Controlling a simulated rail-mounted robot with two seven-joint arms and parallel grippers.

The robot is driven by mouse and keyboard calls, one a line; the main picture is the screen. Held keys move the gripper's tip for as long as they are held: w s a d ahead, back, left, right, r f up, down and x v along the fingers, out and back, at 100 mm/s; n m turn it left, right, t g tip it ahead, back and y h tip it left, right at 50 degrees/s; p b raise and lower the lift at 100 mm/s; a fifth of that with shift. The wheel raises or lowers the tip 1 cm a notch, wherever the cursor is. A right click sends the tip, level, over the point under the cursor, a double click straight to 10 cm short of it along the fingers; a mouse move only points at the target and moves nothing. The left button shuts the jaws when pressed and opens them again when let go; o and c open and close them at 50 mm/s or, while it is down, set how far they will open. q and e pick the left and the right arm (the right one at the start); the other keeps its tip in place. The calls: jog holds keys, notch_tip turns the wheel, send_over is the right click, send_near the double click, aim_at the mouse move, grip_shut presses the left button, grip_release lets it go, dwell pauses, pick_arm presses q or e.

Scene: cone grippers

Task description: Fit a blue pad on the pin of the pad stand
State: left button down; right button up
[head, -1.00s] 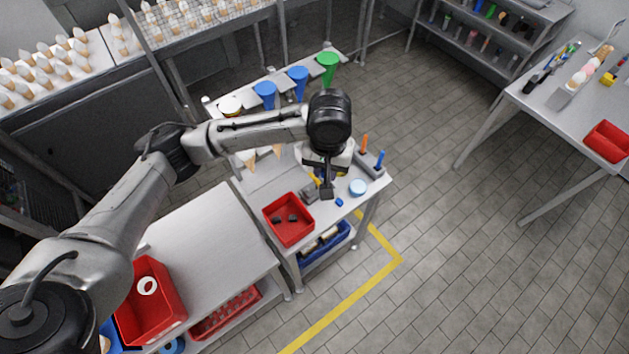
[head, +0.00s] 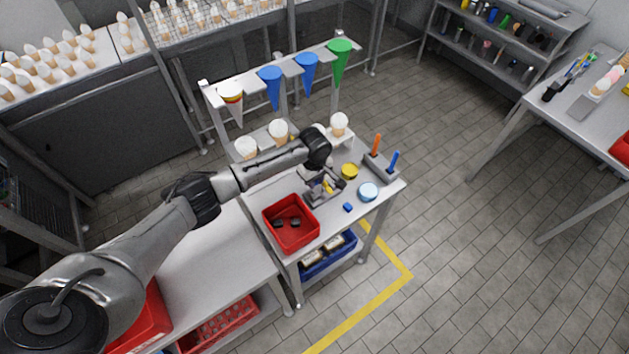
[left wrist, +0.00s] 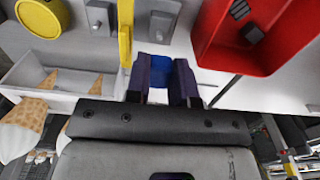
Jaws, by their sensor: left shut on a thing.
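My left gripper (left wrist: 160,82) is shut on a small blue pad (left wrist: 160,66), which shows between its dark fingers in the left wrist view. In the head view this gripper (head: 322,184) is over the small worktable, and the held pad is hard to make out there. Two small grey fixtures are near it, a left one (head: 312,196) and a right one (left wrist: 100,16). I cannot tell which is the pad stand, and no pin shows clearly. A yellow upright piece (left wrist: 125,32) is close beside the fingers. Another blue pad (head: 347,208) lies on the table. My right gripper is not in view.
A red bin (head: 268,215) with black pads is at the front left of the worktable (head: 345,228). Topped cones (head: 278,131) stand behind.

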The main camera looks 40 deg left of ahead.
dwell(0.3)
pick_arm(q)
jog(key=shift+d+p, duration=0.1)
jog(key=shift+p, duration=0.75)
jog(key=shift+f+b, duration=0.35)
jog(key=shift+f, duration=1.45)
jog(key=shift+p, duration=0.65)
